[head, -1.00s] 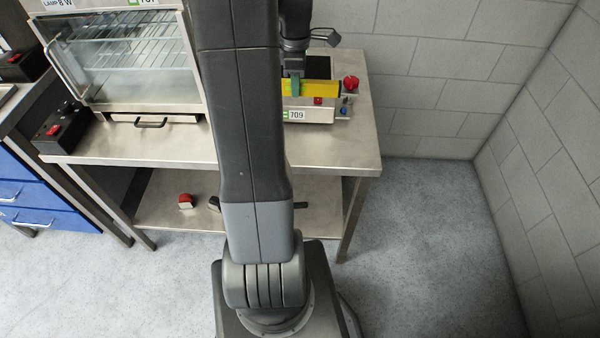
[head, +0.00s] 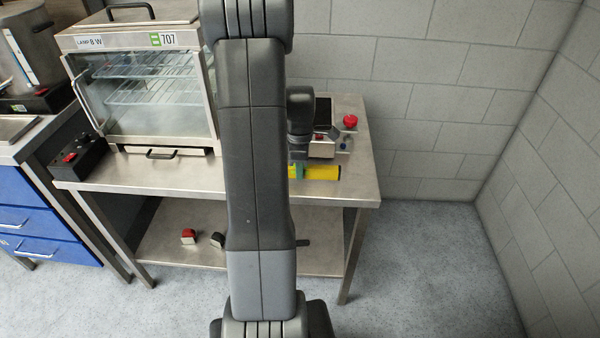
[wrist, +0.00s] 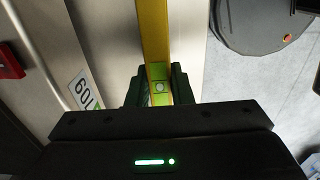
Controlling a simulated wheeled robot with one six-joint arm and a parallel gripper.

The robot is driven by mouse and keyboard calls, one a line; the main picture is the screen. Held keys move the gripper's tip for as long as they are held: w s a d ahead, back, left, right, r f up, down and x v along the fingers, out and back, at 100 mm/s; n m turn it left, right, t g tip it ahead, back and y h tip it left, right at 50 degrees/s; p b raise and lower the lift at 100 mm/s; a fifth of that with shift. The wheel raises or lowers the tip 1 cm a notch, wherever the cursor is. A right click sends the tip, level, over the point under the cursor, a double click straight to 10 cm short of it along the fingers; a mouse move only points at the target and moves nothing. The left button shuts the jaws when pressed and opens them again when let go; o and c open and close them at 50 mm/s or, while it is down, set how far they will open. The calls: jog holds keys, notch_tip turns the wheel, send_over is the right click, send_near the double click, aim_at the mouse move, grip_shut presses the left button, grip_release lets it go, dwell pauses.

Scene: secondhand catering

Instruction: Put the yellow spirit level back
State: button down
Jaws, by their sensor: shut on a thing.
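The yellow spirit level (head: 323,173) is a long yellow bar with a dark end, over the right front part of the steel table (head: 345,193). My gripper (head: 297,171) is shut on it with green fingers; my arm hides the level's left part in the head view. In the wrist view the level (wrist: 153,40) runs up from between the fingers of my gripper (wrist: 157,88), with its green vial near them. I cannot tell whether it touches the tabletop.
A glass-fronted cabinet (head: 150,85) stands left. A red-and-white item (head: 188,237) lies on the lower shelf. Floor at right is clear.

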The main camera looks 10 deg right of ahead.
jog(key=shift+f, duration=0.9)
jog(key=shift+f, duration=0.1)
jog(key=c, duration=1.3)
grip_release()
notch_tip(320, 180, up, 12)
jog(key=shift+r, duration=0.1)
